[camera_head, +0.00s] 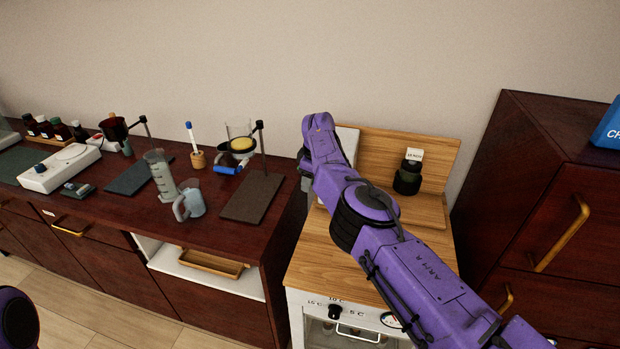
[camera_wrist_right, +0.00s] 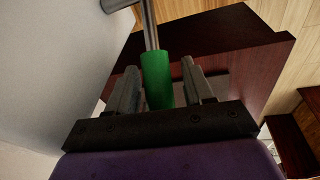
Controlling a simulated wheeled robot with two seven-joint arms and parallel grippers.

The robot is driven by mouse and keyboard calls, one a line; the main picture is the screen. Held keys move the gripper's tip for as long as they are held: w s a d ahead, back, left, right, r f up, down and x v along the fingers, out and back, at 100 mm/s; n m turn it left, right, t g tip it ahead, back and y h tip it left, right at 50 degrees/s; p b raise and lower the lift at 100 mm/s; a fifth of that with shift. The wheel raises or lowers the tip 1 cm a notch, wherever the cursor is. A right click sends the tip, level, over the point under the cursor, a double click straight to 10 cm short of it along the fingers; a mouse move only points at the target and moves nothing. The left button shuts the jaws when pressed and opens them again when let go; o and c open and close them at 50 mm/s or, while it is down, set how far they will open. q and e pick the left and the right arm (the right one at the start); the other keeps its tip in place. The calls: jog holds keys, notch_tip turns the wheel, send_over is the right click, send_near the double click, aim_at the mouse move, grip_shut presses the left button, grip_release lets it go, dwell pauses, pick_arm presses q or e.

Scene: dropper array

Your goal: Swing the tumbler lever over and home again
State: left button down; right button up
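The tumbler lever shows in the right wrist view as a green grip (camera_wrist_right: 157,82) on a metal rod (camera_wrist_right: 149,25). My right gripper (camera_wrist_right: 160,76) has its two grey fingers apart, one on each side of the green grip. A gap shows between the grip and the right finger; contact on the left side is hard to tell. In the head view my purple right arm bends down near the wooden-topped cabinet's left edge, and the lever is hidden there. My left gripper is out of view; only part of my left arm shows at the lower left.
A wooden-topped cabinet (camera_head: 320,262) carries a dark bottle (camera_head: 407,180) with a label card. The dark bench (camera_head: 110,203) at left holds a measuring cylinder (camera_head: 160,177), a jug (camera_head: 190,203) and a ring stand (camera_head: 252,197). A tall dark cabinet (camera_head: 530,180) stands at right.

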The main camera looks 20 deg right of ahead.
jog(key=shift+r, duration=0.1)
jog(key=shift+r, duration=0.15)
jog(key=b+v, duration=0.3)
jog(key=v, duration=0.7)
jog(key=shift+a, duration=0.15)
dwell(0.5)
